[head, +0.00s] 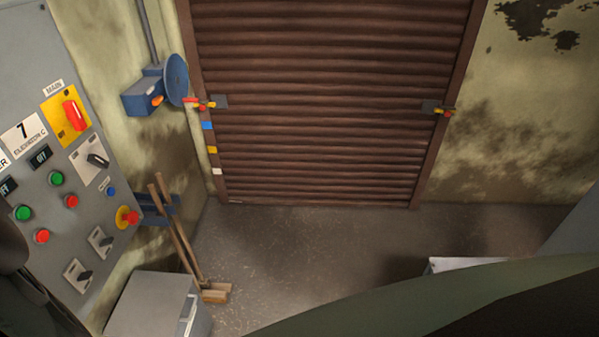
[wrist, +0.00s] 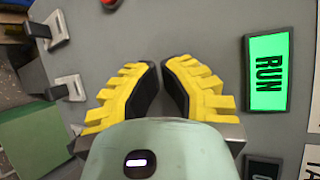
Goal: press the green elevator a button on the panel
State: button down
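The grey control panel (head: 75,215) fills the left edge of the head view and is cut off there. Two green buttons show on it, one at the far left (head: 23,213) and one further right (head: 56,178), under a label reading elevator C (head: 24,136). No elevator A label is readable, so I cannot tell which green button is elevator A's. In the wrist view my gripper (wrist: 161,66) has yellow fingers with dark pads, tips almost together, with nothing seen between them. It faces the grey panel surface. No green button shows there; the fingers may hide one.
A lit green RUN sign (wrist: 269,70) is right of the fingers. Panel switches (wrist: 58,31) and a red button (wrist: 110,3) show too. In the head view are a red main switch (head: 73,115), a grey box (head: 150,305), a brown shutter (head: 320,120) and open floor.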

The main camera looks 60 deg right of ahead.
jog(key=shift+s+d, duration=0.35)
jog(key=shift+s, duration=0.25)
jog(key=shift+s, duration=0.1)
jog(key=s+d, duration=0.1)
jog(key=s, duration=0.1)
jog(key=s+d, duration=0.1)
jog(key=s, duration=0.1)
jog(key=shift+d, duration=0.3)
dwell(0.6)
